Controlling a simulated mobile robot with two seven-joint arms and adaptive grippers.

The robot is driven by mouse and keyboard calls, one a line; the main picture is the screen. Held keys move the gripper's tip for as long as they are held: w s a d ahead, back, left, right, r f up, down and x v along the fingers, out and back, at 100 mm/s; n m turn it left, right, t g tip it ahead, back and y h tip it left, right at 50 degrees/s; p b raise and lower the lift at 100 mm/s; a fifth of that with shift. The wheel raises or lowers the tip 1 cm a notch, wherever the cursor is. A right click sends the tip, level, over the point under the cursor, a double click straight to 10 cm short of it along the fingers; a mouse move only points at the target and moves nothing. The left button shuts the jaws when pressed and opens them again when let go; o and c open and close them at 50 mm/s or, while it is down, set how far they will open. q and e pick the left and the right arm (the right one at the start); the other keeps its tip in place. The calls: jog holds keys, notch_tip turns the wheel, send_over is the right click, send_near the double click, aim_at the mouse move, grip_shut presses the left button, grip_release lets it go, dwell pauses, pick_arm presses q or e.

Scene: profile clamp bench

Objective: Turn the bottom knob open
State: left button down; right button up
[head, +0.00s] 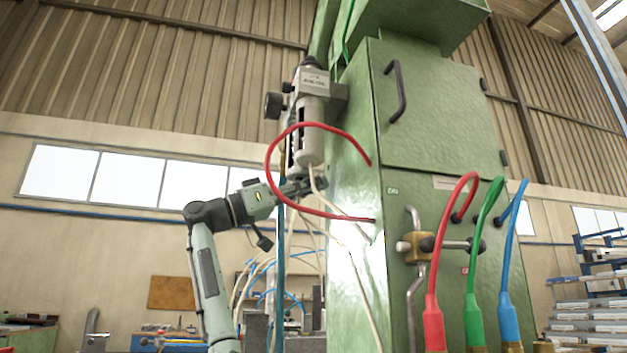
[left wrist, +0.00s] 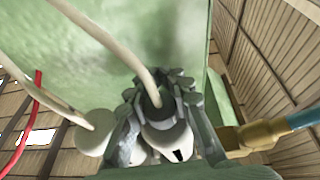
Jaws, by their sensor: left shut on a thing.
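A grey air filter unit (head: 311,130) with a pale bowl is fixed to the left side of the green cabinet. The bottom knob (left wrist: 157,110) is a dark round piece under the unit, with a cream hose running from it in the left wrist view. My left gripper (head: 308,186) reaches in from the left below the bowl. In the left wrist view the left gripper (left wrist: 160,88) has its fingers closed around the knob from both sides. In the head view the fingers hide the knob. My right gripper is not in view.
A red hose (head: 270,165) loops in front of the unit, close to the gripper. Cream hoses (head: 346,251) hang below it. The green cabinet (head: 352,200) stands directly to the right. A brass fitting (left wrist: 258,134) with a blue hose lies right of the fingers.

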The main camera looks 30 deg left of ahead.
pick_arm(q)
jog(key=shift+s+d+m+g+h+p, duration=0.3)
jog(key=shift+m+g+h+p, duration=0.35)
jog(key=shift+m+g+h, duration=1)
jog(key=shift+s+d+m+g+h+p, duration=0.1)
jog(key=shift+s+m+g+h+p, duration=0.45)
jog(key=shift+g, duration=2)
jog(key=shift+s+d+m+g+h+p, duration=0.15)
jog(key=shift+m+g+h+p, duration=0.55)
jog(key=shift+m+g+h, duration=1.05)
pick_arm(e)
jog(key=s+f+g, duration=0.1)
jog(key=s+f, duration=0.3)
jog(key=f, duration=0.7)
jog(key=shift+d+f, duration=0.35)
pick_arm(q)
jog(key=shift+g+y, duration=0.55)
jog(key=shift+g, duration=0.2)
jog(key=c, duration=1.3)
grip_release()
